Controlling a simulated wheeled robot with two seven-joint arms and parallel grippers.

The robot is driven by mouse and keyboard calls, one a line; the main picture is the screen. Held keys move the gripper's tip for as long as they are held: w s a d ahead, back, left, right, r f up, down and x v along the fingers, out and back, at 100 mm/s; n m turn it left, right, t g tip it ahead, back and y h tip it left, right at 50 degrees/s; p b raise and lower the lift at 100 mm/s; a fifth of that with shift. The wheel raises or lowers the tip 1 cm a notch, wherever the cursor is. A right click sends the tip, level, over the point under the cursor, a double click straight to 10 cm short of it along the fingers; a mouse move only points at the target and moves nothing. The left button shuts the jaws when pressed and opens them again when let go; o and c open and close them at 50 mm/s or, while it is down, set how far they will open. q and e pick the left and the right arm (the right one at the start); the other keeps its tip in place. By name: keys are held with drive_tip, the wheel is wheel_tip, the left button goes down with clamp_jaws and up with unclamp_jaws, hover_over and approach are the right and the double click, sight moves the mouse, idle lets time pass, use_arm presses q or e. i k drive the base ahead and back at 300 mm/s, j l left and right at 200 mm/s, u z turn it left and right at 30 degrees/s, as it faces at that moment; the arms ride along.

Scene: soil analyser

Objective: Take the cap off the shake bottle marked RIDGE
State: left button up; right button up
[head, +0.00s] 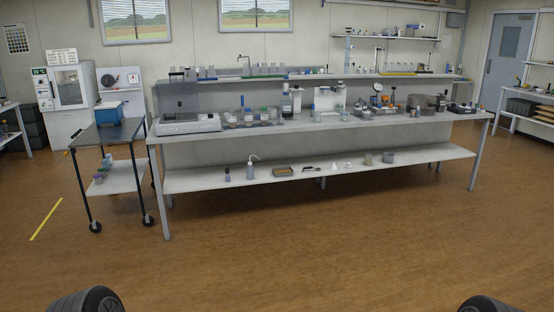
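A group of small bottles and containers with coloured parts (248,117) stands on the long lab bench (330,123), left of its middle. Some have blue or green tops. Labels are too small to read, so I cannot tell which bottle is marked RIDGE or whether its cap is on. More small bottles (265,70) stand on the raised shelf behind. Neither of my grippers is in view; only dark rounded parts of mine show at the bottom corners.
The bench is some distance ahead across open brown floor (330,250). A dark-topped wheeled cart (108,134) stands at its left end with a blue box. The lower shelf (430,153) holds a wash bottle (250,170) and small items. A yellow floor strip (46,220) lies left.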

sight(264, 114)
drive_tip(key=i, duration=4.25)
drive_tip(key=u, duration=0.55)
